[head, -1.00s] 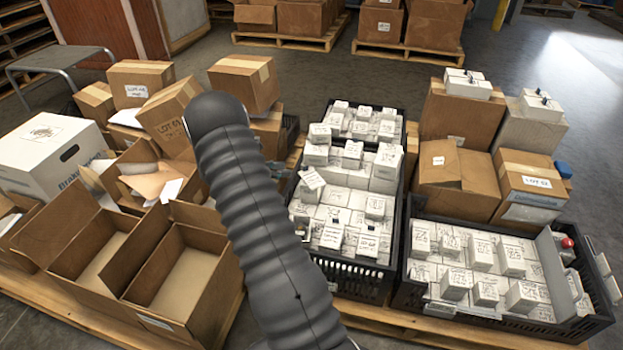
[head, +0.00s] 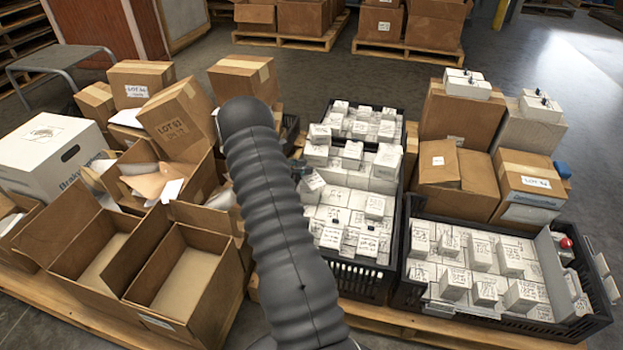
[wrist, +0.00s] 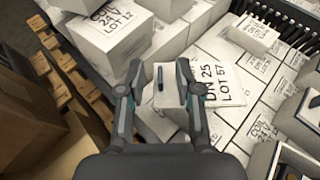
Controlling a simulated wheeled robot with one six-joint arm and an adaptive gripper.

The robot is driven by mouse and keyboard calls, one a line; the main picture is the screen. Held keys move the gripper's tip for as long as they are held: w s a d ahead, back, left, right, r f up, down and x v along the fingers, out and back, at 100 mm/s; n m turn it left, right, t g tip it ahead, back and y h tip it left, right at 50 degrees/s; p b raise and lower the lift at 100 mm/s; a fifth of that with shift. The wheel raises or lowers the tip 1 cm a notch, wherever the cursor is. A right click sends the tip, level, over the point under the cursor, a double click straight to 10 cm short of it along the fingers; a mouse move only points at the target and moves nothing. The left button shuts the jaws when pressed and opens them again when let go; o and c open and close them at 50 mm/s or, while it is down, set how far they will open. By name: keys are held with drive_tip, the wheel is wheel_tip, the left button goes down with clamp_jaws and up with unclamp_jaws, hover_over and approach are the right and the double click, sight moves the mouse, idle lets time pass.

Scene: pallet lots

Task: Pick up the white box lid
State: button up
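Small white boxes with handwritten labels fill the middle black crate (head: 345,272). A tilted small white box (head: 312,181) lies at its left side, beside my arm. In the wrist view, my gripper (wrist: 158,78) hangs over the boxes with its two fingers apart. A small white piece with a dark mark (wrist: 168,92) shows between and below the fingertips; I cannot tell whether it is a lid or whether a finger touches it. A flat white box top marked DN 25 LOT 57 (wrist: 222,82) lies just right of the fingers. My arm hides part of the crate's left side.
A large white carton (head: 50,150) stands at left. Open empty brown boxes (head: 185,275) sit front left. A second black crate of white boxes (head: 510,325) stands front right, with brown cartons (head: 458,185) behind. A crate wall (wrist: 285,22) borders the boxes in the wrist view.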

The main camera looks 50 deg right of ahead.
clamp_jaws()
drive_tip(key=shift+r, duration=0.1)
